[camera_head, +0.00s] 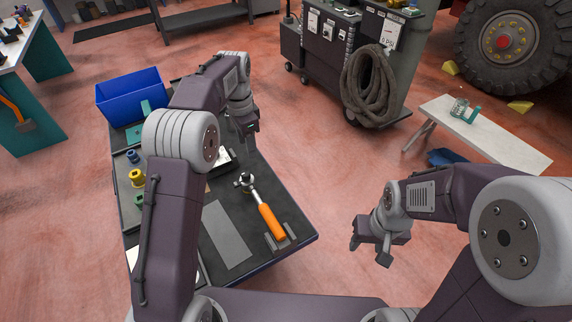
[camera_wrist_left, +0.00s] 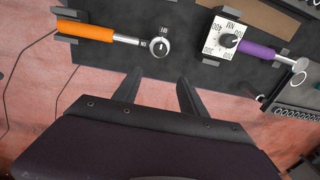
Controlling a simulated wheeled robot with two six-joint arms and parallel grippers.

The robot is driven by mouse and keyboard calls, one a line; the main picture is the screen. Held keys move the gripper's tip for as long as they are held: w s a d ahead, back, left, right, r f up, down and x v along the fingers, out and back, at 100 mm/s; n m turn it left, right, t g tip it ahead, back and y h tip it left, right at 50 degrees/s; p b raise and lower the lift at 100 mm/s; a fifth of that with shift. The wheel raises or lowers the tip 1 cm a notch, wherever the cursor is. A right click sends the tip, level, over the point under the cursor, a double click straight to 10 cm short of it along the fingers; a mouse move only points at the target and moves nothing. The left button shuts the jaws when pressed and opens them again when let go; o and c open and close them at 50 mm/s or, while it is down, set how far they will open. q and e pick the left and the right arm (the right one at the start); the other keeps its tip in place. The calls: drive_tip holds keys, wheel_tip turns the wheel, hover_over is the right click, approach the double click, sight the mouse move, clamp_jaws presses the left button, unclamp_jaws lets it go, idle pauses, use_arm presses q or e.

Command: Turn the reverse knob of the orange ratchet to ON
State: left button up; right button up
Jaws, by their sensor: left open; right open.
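The orange ratchet (camera_head: 268,221) lies on the dark top of the workbench, its handle toward the front right edge and its round head (camera_head: 246,181) toward the middle. In the left wrist view its orange handle (camera_wrist_left: 86,31) is at upper left. The silver head with the dark reverse knob (camera_wrist_left: 160,47) sits beyond my fingertips, beside small labels too small to read surely. My left gripper (camera_head: 249,140) is open and empty, above the bench and apart from the ratchet; its two fingers (camera_wrist_left: 159,80) show in the wrist view. My right gripper (camera_head: 368,246) is open and empty, off the bench's right side.
A purple-handled tool (camera_wrist_left: 258,49) and a white dial card (camera_wrist_left: 219,41) lie right of the ratchet head. A blue bin (camera_head: 130,96) and small coloured spools (camera_head: 137,177) stand on the bench's left part.

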sight(245, 173)
use_arm(q)
drive_tip(key=s+a+f, duration=0.1)
drive_tip(key=a+f, duration=0.1)
drive_tip(key=shift+s+a+f, duration=0.3)
drive_tip(key=shift+s+a, duration=0.05)
drive_tip(key=shift+a, duration=0.05)
drive_tip(key=shift+f+g, duration=0.3)
drive_tip(key=shift+f, duration=0.1)
drive_tip(key=f, duration=0.1)
drive_tip(key=d+f, duration=0.1)
drive_tip(key=f, duration=0.3)
drive_tip(key=shift+w+d, duration=0.25)
drive_tip(key=shift+w, duration=0.05)
drive_tip(key=f, duration=0.1)
drive_tip(key=a+f, duration=0.1)
drive_tip(key=f, duration=0.1)
drive_tip(key=shift+s, duration=0.15)
drive_tip(key=shift+d+f, duration=0.1)
drive_tip(key=shift+d, duration=0.2)
drive_tip(key=shift+a, duration=0.1)
clamp_jaws()
use_arm(e)
drive_tip(key=shift+s+a+r, duration=0.1)
drive_tip(key=shift+s+a, duration=0.1)
drive_tip(key=shift+a, duration=0.35)
drive_tip(key=shift+s+a+r, duration=0.1)
drive_tip(key=shift+s+a, duration=0.1)
drive_tip(key=shift+a, duration=0.3)
